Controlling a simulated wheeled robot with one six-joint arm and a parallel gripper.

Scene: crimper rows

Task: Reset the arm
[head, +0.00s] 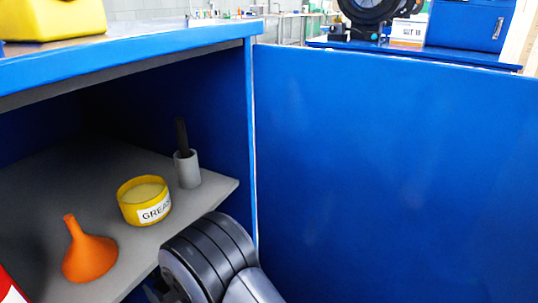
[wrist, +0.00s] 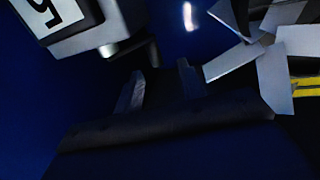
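My gripper (wrist: 161,72) shows in the wrist view with its two dark fingers apart and nothing visible between them. It is in a dark, blue-walled space. The head view shows only a dark grey rounded part of my arm, low in the middle in front of the shelf edge; the gripper itself is hidden there.
An open blue cabinet's shelf (head: 110,165) holds an orange funnel (head: 90,255), a yellow grease tin (head: 144,202) and a grey cup (head: 187,170) with a dark rod. A blue panel (head: 400,180) fills the right. Near my gripper are a labelled grey box (wrist: 95,35) and metal pieces (wrist: 272,75).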

